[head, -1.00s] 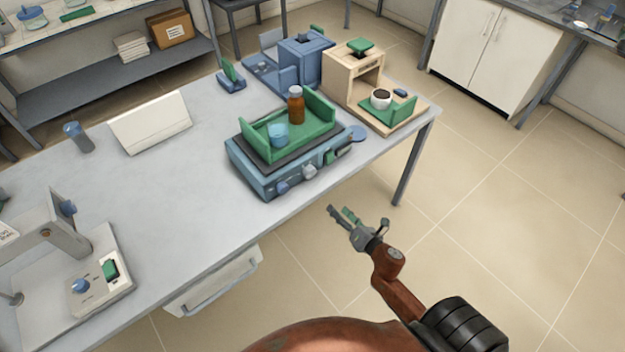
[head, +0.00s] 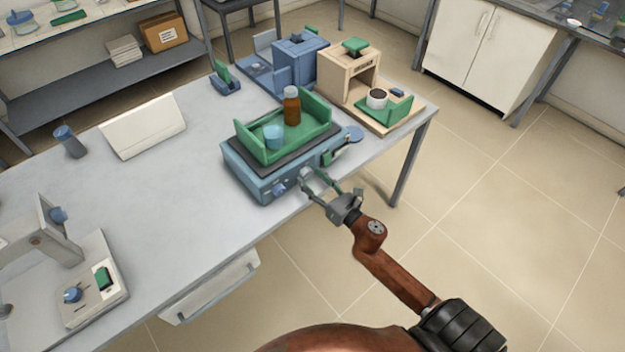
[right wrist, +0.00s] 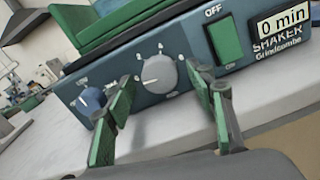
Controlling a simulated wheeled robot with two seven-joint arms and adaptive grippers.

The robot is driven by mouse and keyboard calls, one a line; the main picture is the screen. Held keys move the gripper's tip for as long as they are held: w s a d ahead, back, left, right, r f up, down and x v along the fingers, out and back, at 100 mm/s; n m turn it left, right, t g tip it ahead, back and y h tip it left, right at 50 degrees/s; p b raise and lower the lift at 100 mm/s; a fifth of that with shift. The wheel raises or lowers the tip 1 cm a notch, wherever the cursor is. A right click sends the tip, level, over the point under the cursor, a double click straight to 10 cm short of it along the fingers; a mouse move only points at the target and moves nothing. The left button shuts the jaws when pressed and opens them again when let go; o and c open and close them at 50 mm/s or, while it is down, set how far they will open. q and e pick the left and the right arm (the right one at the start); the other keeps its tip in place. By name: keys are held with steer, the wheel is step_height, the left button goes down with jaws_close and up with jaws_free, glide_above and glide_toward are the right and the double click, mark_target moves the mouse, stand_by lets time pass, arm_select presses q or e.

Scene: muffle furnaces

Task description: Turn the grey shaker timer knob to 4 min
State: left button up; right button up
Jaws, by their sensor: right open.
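The blue shaker (head: 262,182) stands near the table's front edge. In the right wrist view its front panel shows the grey timer knob (right wrist: 159,74) with a ring of marks, a blue knob (right wrist: 89,99) to the left, a green switch (right wrist: 225,41) by OFF and ON, and a display (right wrist: 282,20) reading "0 min". My right gripper (head: 320,181) is open in front of the panel. In the right wrist view, its green-padded fingers (right wrist: 164,108) are on either side of the grey knob, apart from it. In the head view the gripper mostly hides that knob. My left gripper is not in view.
A green tray (head: 262,157) on the shaker holds a brown bottle (head: 291,106) and a blue beaker (head: 274,137). A wooden device (head: 340,68) and a blue device (head: 304,62) stand behind. A white device (head: 92,285) is at the left front. Floor space right of the table is clear.

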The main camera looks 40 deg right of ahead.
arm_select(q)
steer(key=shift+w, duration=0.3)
arm_select(e)
steer(key=shift+c, duration=0.4)
steer(key=c, duration=1.1)
